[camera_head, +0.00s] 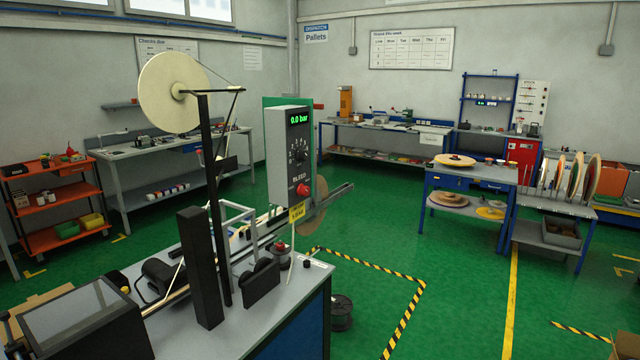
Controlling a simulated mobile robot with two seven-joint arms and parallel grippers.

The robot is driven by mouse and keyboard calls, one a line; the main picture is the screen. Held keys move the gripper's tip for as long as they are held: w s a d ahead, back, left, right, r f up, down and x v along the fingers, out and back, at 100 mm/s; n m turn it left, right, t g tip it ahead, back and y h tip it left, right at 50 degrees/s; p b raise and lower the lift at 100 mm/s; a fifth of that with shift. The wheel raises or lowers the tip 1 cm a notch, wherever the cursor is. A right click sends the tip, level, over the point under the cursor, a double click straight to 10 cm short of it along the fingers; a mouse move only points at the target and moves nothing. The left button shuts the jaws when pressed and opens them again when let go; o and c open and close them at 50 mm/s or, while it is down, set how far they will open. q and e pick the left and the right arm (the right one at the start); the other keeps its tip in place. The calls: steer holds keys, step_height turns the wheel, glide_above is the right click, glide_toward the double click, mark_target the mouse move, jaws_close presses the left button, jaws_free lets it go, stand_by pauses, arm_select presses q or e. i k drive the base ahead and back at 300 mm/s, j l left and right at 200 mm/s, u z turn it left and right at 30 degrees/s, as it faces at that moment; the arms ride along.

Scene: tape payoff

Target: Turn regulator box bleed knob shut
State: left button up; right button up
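The regulator box (278,150) is a grey upright box above the far end of the near bench. Its green display (299,117) reads 0.0 bar. A black dial knob (301,156) with a numbered scale is in the middle of its face. The red bleed knob (303,190) sits below it, under the word BLEED. I cannot tell how far the knob is turned. A yellow tag (297,213) hangs just below the box. Neither of my grippers shows in the head view.
The near bench (290,300) carries a tall dark post (203,265), a mast with a large cream tape reel (174,92), and a long rail. A black spool (342,312) stands on the floor beside it. Green floor to the right is open, with striped tape lines.

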mark_target(302, 190)
steer(key=i+l+u, duration=0.1)
steer(key=i+l, duration=0.8)
steer(key=i+j, duration=0.05)
steer(key=i, duration=0.05)
